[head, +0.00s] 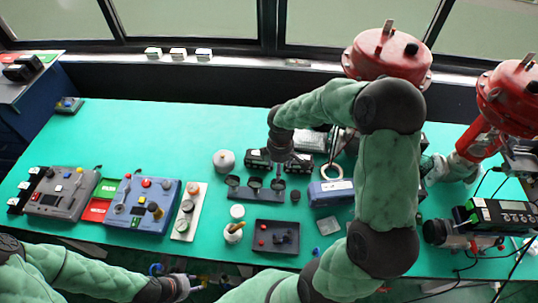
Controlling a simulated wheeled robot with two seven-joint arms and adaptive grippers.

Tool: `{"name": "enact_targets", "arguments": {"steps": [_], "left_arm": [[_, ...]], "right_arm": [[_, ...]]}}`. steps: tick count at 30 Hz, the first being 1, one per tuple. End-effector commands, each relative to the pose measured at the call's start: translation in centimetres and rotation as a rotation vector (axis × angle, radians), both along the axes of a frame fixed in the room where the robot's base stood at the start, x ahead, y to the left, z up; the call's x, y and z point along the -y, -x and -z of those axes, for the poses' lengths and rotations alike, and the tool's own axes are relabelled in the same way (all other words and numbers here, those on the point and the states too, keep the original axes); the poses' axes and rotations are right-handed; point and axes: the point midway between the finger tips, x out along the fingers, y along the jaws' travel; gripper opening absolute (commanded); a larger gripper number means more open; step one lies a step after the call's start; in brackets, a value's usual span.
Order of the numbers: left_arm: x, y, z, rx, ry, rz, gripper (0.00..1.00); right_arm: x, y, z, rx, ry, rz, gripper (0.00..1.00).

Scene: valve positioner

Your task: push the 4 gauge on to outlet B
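A grey unit (62,192) and a blue unit (143,206) with coloured knobs lie at the left of the table. Outlet letters are too small to read. A dark rack (254,192) with several small round parts, possibly gauges, stands mid-table; their numbers cannot be read. My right gripper (279,172) points down at the rack's right end, close above it; whether it touches or holds a part cannot be told. My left gripper (192,286) is low near the table's front edge, away from the units; its fingers are small and unclear.
A pale strip with round parts (188,212) lies right of the blue unit. A dark tray (276,237), a cup with a tool (234,232) and a blue box (330,192) stand mid-table. Red actuators (388,58) rise at the back right.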

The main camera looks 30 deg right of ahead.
Motion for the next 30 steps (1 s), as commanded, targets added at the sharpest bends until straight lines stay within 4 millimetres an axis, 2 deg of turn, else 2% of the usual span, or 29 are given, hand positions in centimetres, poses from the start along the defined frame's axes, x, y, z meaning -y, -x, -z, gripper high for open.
{"name": "enact_targets", "arguments": {"steps": [18, 24, 30], "left_arm": [[0.0, 0.0, 2.2, 0.0, 0.0, 0.0, 0.4], [0.0, 0.0, 2.4, 0.001, 0.0, 0.0, 0.4], [0.0, 0.0, 2.4, 0.001, 0.0, 0.0, 0.4]], "right_arm": [[-0.1, 0.0, 9.1, -0.002, -0.003, 0.002, 0.58], [-0.1, 0.0, 10.4, 0.001, -0.002, 0.002, 0.58], [-0.1, 0.0, 10.6, 0.001, -0.002, 0.002, 0.58]]}}
